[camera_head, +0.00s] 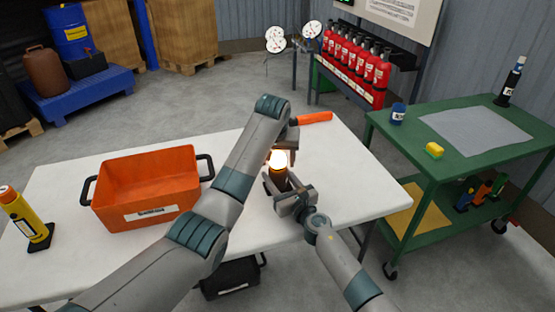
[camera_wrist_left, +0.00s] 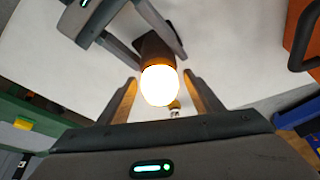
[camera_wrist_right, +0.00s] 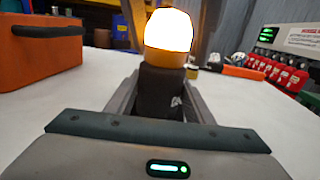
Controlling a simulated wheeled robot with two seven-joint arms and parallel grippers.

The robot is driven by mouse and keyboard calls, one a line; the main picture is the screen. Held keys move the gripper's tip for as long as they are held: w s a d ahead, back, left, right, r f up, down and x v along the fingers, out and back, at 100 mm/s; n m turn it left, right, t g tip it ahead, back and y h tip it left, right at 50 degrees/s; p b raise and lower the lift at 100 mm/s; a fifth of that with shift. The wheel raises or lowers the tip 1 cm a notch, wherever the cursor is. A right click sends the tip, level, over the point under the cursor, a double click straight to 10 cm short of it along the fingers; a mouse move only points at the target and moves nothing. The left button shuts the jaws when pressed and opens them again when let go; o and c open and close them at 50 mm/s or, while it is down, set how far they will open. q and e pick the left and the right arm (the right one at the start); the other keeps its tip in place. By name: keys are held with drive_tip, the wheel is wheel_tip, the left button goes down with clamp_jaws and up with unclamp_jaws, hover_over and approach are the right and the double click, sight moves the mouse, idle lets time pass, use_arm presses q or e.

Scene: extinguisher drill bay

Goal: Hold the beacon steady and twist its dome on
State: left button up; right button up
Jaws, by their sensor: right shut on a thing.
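The beacon has a dark upright base (camera_wrist_right: 163,92) and a brightly glowing dome (camera_wrist_right: 168,30) with an orange lower rim on top of it. It stands at the white table's right part, where the dome (camera_head: 279,159) also shows in the head view. My right gripper (camera_head: 282,190) is shut on the base from the near side. My left gripper (camera_wrist_left: 160,88) reaches down from above, open, with one finger on each side of the dome (camera_wrist_left: 158,86); narrow gaps show beside the dome. The glare hides the dome's detail, and I cannot tell how tightly it sits.
An orange bin (camera_head: 146,190) with dark handles stands left on the white table (camera_head: 345,180). A yellow canister (camera_head: 27,220) is at the far left. An orange rod-like object (camera_head: 314,118) lies behind the beacon. A green cart (camera_head: 420,150) stands at the right. The table's right part is clear.

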use_arm(q)
drive_tip(key=v, duration=1.2)
idle(0.4)
use_arm(e)
drive_tip(key=o, duration=1.4)
drive_tip(key=shift+s+d+r, duration=0.15)
drive_tip(key=shift+s+d, duration=0.2)
drive_tip(key=shift+s, duration=0.1)
drive_tip(key=v, duration=1.1)
drive_tip(key=shift+a, duration=0.15)
drive_tip(key=shift+f, duration=0.2)
